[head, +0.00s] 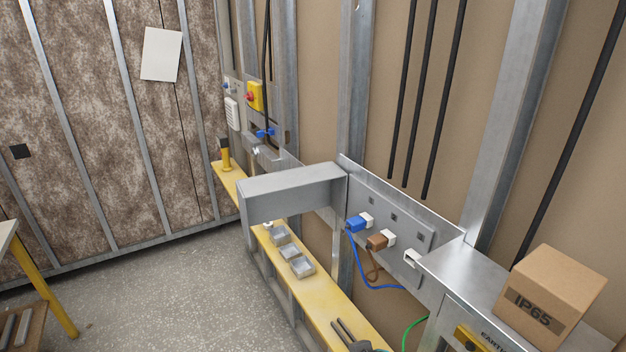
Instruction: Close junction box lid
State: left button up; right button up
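A grey open-fronted box (397,227) is fixed to the studs, with a blue plug (355,224), a brown plug (378,243) and pale sockets inside. A grey metal panel with a deep rim (290,182) stands out from its left end, over the yellow shelf. It looks like the lid, swung open; its hinge is not clear. A dark two-pronged shape (351,335) is cut off at the bottom edge, over the shelf. I cannot tell whether it is a tool or a gripper tip. Neither gripper can be identified in the head view.
A brown IP65 carton (550,298) stands on a metal ledge at right. Small metal boxes (296,262) lie on the yellow shelf (326,306). Blue, brown and green cables hang below the box. A table (32,282) stands at far left. The floor (170,295) between is clear.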

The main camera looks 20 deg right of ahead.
aim_at(263, 198)
jog(key=i+j+z, duration=0.4)
jog(key=z, duration=0.2)
jog(key=i+j+z, duration=0.5)
jog(key=j+z, duration=0.15)
jog(key=i+j+z, duration=0.1)
jog(key=j+z, duration=0.2)
jog(key=i+j+z, duration=0.1)
jog(key=j+z, duration=0.2)
jog(key=j, duration=0.2)
jog(key=j+z, duration=0.6)
jog(key=j, duration=0.25)
